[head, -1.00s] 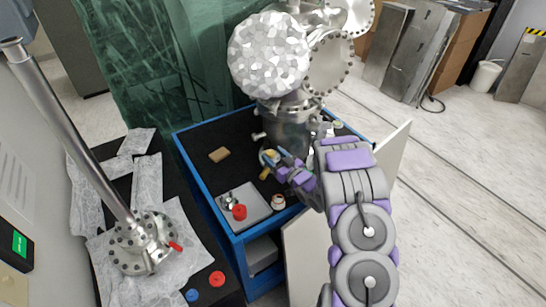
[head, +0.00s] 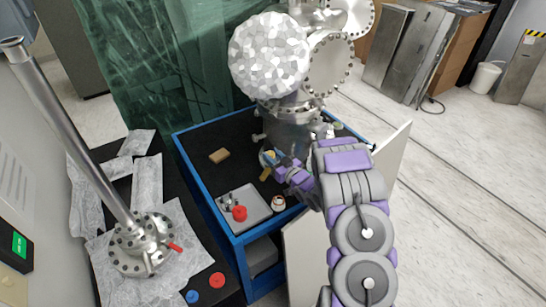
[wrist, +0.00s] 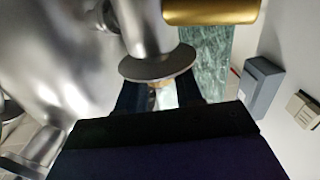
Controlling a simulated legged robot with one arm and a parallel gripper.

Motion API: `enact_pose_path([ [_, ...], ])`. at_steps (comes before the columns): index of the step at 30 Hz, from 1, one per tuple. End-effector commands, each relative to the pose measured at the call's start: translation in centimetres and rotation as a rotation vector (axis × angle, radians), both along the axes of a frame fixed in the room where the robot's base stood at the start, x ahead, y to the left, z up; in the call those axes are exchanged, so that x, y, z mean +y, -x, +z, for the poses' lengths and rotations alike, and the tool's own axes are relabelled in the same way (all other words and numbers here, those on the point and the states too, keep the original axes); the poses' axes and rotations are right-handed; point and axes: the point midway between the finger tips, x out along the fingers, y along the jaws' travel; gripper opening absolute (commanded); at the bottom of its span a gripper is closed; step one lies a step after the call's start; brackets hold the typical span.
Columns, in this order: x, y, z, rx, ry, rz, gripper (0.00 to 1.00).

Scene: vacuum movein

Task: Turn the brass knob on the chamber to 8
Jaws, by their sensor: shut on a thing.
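The steel chamber (head: 288,135) stands upright on the black top of a blue-framed cart. It fills the left of the wrist view (wrist: 50,50). My gripper (head: 273,160) is low at the chamber's front side. In the wrist view my gripper (wrist: 165,96) has its dark fingers on either side of a small brass-coloured part, which I take to be the brass knob (wrist: 154,98). The fingers are shut on it. A round steel flange (wrist: 158,66) covers most of the knob, and no number or mark on it can be read.
A gold cylinder (wrist: 212,10) crosses the top of the wrist view, close above the flange. A grey tray (head: 257,208) with a red cap (head: 239,212), a small white-and-red jar (head: 278,203) and a tan block (head: 219,155) are on the cart. Open floor lies at right.

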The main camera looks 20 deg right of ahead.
Motion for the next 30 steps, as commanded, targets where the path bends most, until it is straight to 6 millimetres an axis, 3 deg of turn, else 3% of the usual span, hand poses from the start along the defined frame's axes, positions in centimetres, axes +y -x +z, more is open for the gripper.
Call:
enact_pose_path([
  [13, 0.3, 0.0, 0.1, -0.002, -0.001, -0.104, 0.05],
  [30, 1.2, -0.1, 0.1, 0.000, -0.001, -0.536, 0.05],
])
